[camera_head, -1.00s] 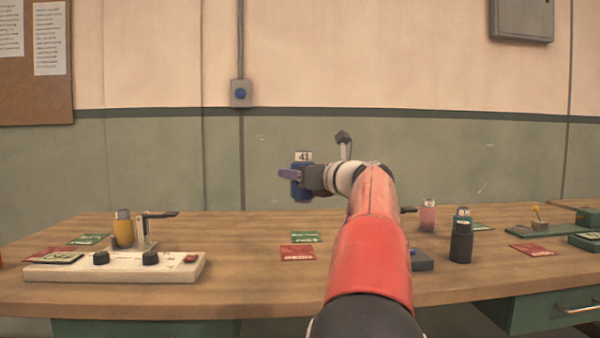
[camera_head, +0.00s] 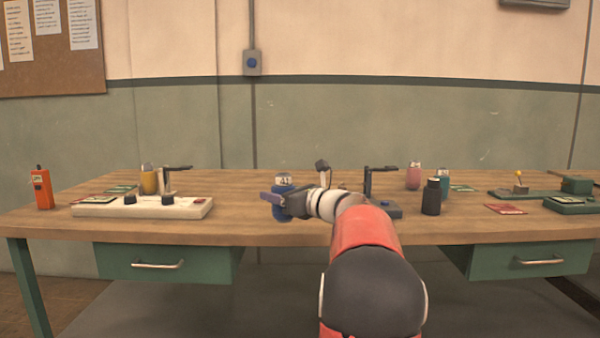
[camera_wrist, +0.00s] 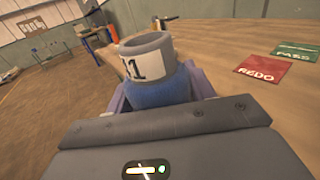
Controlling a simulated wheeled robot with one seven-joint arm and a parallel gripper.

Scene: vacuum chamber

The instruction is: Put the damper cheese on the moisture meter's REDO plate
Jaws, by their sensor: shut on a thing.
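My gripper (camera_head: 280,203) is shut on a blue yarn cheese (camera_wrist: 158,92) with a grey top and a white label, partly legible as "41" in the head view. It is upright between the jaws. In the wrist view, a red REDO plate (camera_wrist: 262,69) and a green PASS plate (camera_wrist: 297,51) lie on the table to the right of the cheese, apart from it. My arm and gripper hide these plates in the head view. Another red plate (camera_head: 505,208) lies at the right. I cannot tell which instrument is the moisture meter.
A white instrument (camera_head: 150,208) with knobs stands at the left, a yellow cheese (camera_head: 149,181) behind it. An orange handheld device (camera_head: 42,188) stands far left.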

